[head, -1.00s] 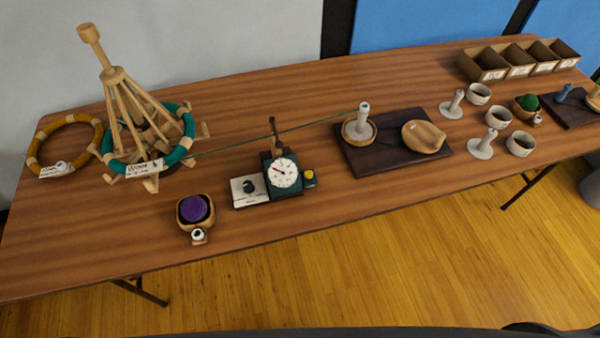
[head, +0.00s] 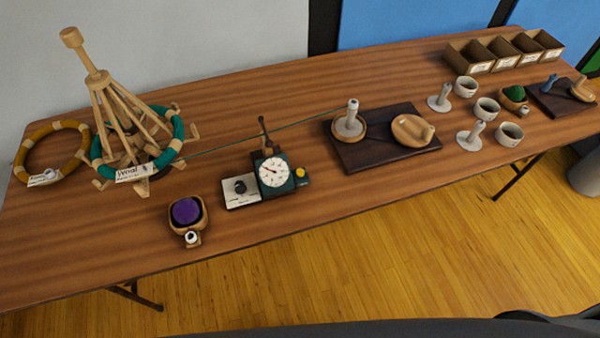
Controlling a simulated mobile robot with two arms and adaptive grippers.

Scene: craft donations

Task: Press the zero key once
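A small dial counter (head: 273,172) with a white round face stands near the table's front edge, left of the middle. A yellow button (head: 300,172) sticks out at its right side. A pale plate with a dark knob (head: 240,188) lies against its left side. No lettering on these parts can be read, so I cannot tell which one is the zero key. Neither of my grippers shows in the head view.
A wooden yarn swift (head: 120,120) with a green skein stands at the left, its thread running right to a winder (head: 349,120) on a dark board. A purple ball in a wooden bowl (head: 204,222) sits left of the counter. Cups and cardboard boxes (head: 455,57) stand at the right.

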